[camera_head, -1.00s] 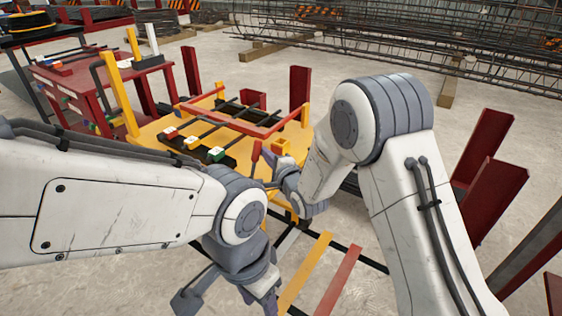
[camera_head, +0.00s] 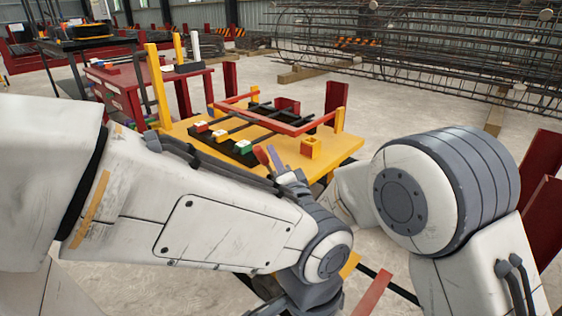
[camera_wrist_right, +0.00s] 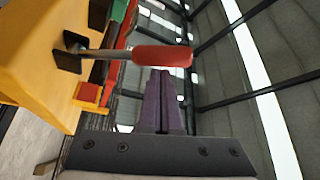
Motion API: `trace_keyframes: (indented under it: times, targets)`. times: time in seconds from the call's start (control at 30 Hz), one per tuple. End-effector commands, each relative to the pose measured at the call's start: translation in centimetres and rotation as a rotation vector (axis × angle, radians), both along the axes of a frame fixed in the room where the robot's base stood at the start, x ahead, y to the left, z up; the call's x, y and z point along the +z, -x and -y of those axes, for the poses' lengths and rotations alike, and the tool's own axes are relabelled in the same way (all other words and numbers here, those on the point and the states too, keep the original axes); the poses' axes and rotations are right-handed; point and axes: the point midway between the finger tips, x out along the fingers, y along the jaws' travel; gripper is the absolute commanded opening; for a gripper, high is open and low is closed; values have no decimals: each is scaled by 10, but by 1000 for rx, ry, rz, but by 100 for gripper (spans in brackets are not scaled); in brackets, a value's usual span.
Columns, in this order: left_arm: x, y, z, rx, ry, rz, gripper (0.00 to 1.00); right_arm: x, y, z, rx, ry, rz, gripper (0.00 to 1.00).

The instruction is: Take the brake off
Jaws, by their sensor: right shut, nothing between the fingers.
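A lever with a red handle (camera_wrist_right: 162,55) and a metal rod sticks out from the side of the yellow table (camera_wrist_right: 40,50) in the right wrist view. It looks like the brake lever. In the head view the red handle (camera_head: 261,154) shows small at the table's near edge. My right gripper's purple fingers (camera_wrist_right: 163,85) are shut with nothing between them. Their tips lie close beside the handle; I cannot tell if they touch it. In the head view the right gripper (camera_head: 274,157) shows just right of the handle. My left gripper is below the head view's edge.
The yellow table (camera_head: 345,148) carries a red frame, dark bars and red, yellow and green blocks. A red table (camera_head: 120,100) stands behind it at left. A rebar cage (camera_head: 400,45) lies at the back. Red posts (camera_head: 540,160) stand at right.

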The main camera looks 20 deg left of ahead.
Motion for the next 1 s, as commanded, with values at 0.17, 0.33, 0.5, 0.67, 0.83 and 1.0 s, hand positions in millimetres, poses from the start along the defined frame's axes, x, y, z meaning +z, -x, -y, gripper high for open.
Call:
trace_keyframes:
  times: [0.17, 0.33, 0.5, 0.67, 0.83, 1.0]
  targets:
    - [-7, 0, 0, 0, 0, 0, 50, -3, 4, -1, 0, 0, -3, 0]
    - [-8, 0, 0, 0, 0, 0, 50, -3, 6, -2, -1, -1, -4, 0]
    - [-8, 0, 0, 0, 0, 0, 50, -3, 6, -2, -2, 0, -5, 0]
    - [-8, 0, 0, 0, 0, 0, 50, -3, 6, -2, -2, 0, -5, 0]
    - [-7, 0, 0, 0, 0, 0, 50, -2, 5, -1, -1, -1, -4, 0]
    - [-4, 0, 0, 0, 0, 0, 50, 9, -5, 5, 2, -1, -2, 0]
